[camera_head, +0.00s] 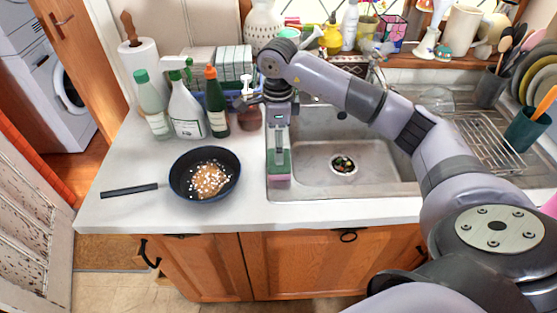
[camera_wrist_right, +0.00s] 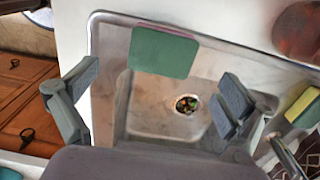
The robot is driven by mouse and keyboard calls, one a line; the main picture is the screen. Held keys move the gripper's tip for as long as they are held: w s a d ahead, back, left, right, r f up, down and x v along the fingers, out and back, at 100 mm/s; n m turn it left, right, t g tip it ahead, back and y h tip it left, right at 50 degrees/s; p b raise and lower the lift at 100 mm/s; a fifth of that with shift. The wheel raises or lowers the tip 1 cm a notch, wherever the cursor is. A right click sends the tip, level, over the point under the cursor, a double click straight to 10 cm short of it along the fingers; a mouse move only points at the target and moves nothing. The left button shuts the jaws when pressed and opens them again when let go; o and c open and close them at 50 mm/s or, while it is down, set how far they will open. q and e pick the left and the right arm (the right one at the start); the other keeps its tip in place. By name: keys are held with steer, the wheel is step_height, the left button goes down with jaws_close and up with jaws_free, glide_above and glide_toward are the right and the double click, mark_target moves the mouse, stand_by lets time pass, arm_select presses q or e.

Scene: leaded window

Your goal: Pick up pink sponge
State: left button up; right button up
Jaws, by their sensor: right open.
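The pink sponge (camera_head: 279,167) has a green upper face and a pink lower edge. In the head view it is at the left side of the sink, near the counter's front. In the right wrist view its green face (camera_wrist_right: 163,52) shows with a thin pink edge, near the top centre. My right gripper (camera_head: 281,140) reaches in over the sink's left rim, just behind the sponge in the picture. In the right wrist view my right gripper (camera_wrist_right: 157,92) has its fingers wide apart with nothing between them; the sponge lies beyond them. My left gripper is not in view.
The metal sink (camera_head: 380,175) has a drain with scraps. A black pan (camera_head: 203,174) with food sits left of the sink. Spray bottles (camera_head: 187,110) stand behind it. A second, yellow-green sponge (camera_wrist_right: 303,104) shows at the wrist view's right. Counter in front is clear.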

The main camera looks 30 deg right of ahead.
step_height(320, 180, down, 2)
steer(key=shift+f, duration=0.2)
steer(key=shift+f+p, duration=0.3)
steer(key=shift+p, duration=0.2)
steer(key=f+p, duration=0.1)
steer(key=f, duration=0.2)
steer(key=shift+d+f+p, duration=0.2)
steer(key=shift+f+p, duration=0.15)
steer(key=shift+p, duration=0.05)
steer(key=shift+f, duration=0.45)
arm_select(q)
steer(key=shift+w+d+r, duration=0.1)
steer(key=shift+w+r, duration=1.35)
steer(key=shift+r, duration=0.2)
arm_select(e)
steer(key=c, duration=0.8)
